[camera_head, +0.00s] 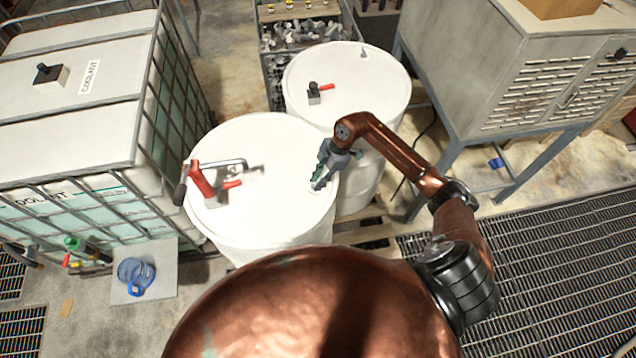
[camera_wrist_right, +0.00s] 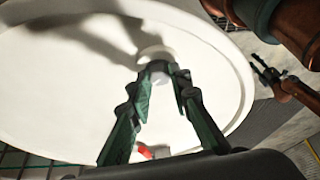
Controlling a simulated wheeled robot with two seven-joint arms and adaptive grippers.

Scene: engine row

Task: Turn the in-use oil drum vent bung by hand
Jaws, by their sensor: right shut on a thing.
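The in-use oil drum (camera_head: 262,140) is the near white drum, with a red hand pump (camera_head: 203,182) and crank on its top. My right gripper (camera_head: 318,186) reaches down to the drum's top near its right rim. In the right wrist view, its fingers (camera_wrist_right: 160,72) close on the pale, round vent bung (camera_wrist_right: 155,53). The fingertips hide part of the bung, and its turn angle cannot be told. At the right of the wrist view, a small dark gripper on a copper link (camera_wrist_right: 268,74) looks like my left gripper, away from the drum; its jaws are unclear.
A second white drum (camera_head: 350,80) with a small red-handled tap (camera_head: 316,92) stands just behind. A caged coolant tank (camera_head: 70,120) stands at left. A grey louvred cabinet (camera_head: 470,70) stands at right. A blue jug (camera_head: 136,275) sits on a floor plate. Floor grating (camera_head: 550,260) lies at lower right.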

